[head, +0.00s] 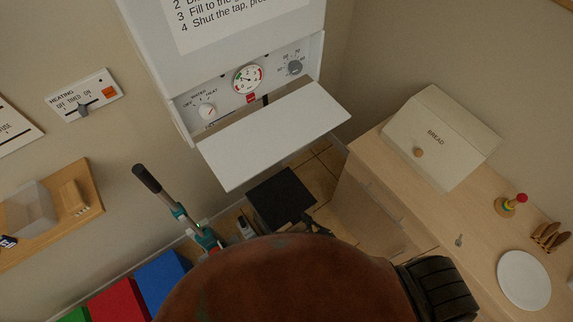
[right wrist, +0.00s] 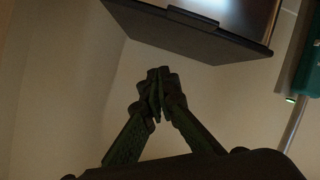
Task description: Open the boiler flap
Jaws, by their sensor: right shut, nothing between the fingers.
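The white boiler (head: 235,30) hangs on the wall at the top of the head view. Its flap (head: 275,135) is folded down and outward below the control panel (head: 222,103). The panel is exposed, with a gauge (head: 247,79), a water knob (head: 207,112) and a grey knob (head: 295,67) showing. My right gripper (head: 309,222) is small and dark, below the flap and apart from it, partly hidden by my rust-coloured body. In the right wrist view its fingers (right wrist: 156,82) meet, with nothing between them. My left gripper is not seen.
A dark square panel (head: 282,198) lies below the flap, near my right gripper. A teal device with a black handle (head: 147,178) stands left. A wooden counter with a bread box (head: 437,138) and plate (head: 524,280) is right. Coloured bins (head: 120,298) stand lower left.

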